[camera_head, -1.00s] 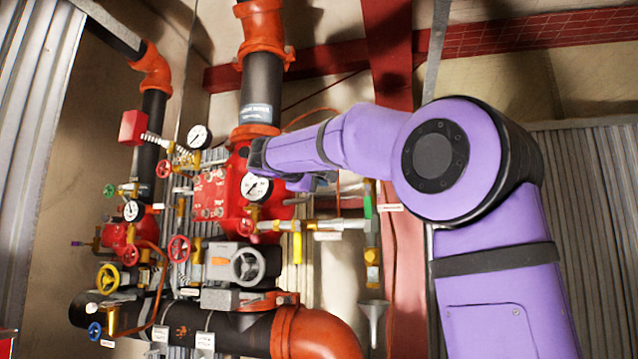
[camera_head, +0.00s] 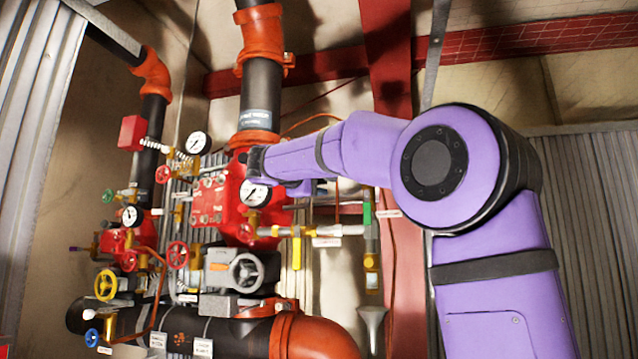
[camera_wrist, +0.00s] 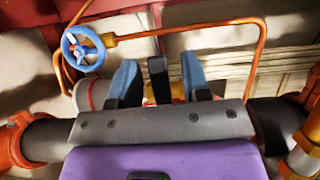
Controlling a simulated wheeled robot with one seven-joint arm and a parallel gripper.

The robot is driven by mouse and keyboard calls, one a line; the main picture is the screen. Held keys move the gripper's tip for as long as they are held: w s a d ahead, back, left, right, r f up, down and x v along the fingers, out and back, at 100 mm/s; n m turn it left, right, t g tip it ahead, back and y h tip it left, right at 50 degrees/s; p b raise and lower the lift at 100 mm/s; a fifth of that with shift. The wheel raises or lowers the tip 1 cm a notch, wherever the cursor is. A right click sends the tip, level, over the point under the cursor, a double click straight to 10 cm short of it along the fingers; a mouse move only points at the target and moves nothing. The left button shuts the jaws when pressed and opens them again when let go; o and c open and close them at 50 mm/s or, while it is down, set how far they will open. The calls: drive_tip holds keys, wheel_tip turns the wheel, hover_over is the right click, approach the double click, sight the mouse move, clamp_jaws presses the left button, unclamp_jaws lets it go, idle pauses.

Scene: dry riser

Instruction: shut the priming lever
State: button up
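No part is clearly recognisable as the priming lever. Lever-like handles that show in the head view are a yellow one (camera_head: 297,252) below the red valve body and a green one (camera_head: 367,213) on the pipe to its right. My gripper (camera_wrist: 158,80) shows in the wrist view with its two blue-tipped fingers apart. A dark upright bar (camera_wrist: 158,78) stands between them with a gap on each side; I cannot tell what it is. In the head view my arm reaches left to the red valve body (camera_head: 208,202), and the fingers cannot be made out.
A blue handwheel (camera_wrist: 83,48) and an orange pipe (camera_wrist: 255,65) lie beyond the fingers. Several gauges, handwheels and thin pipes crowd the left, including a white gauge (camera_head: 254,193) close below my wrist and a grey handwheel (camera_head: 247,271). A funnel (camera_head: 372,322) hangs at lower right.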

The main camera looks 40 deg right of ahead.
drive_tip(key=v, duration=1)
drive_tip(key=shift+a, duration=0.4)
drive_tip(key=shift+s, duration=0.1)
drive_tip(key=s+a+f+m+y, duration=0.1)
drive_tip(key=s+a+f+y, duration=0.1)
drive_tip(key=s+f+y, duration=0.3)
drive_tip(key=s+a+f+m+y, duration=0.1)
drive_tip(key=s+f+y, duration=0.5)
drive_tip(key=s+f, duration=0.7)
drive_tip(key=s+a+f+m+y, duration=0.1)
drive_tip(key=s+a+f+y, duration=0.3)
drive_tip(key=f, duration=1.8)
drive_tip(key=s+y, duration=0.2)
drive_tip(key=s, duration=0.3)
drive_tip(key=shift+s, duration=0.3)
drive_tip(key=shift+f, duration=0.1)
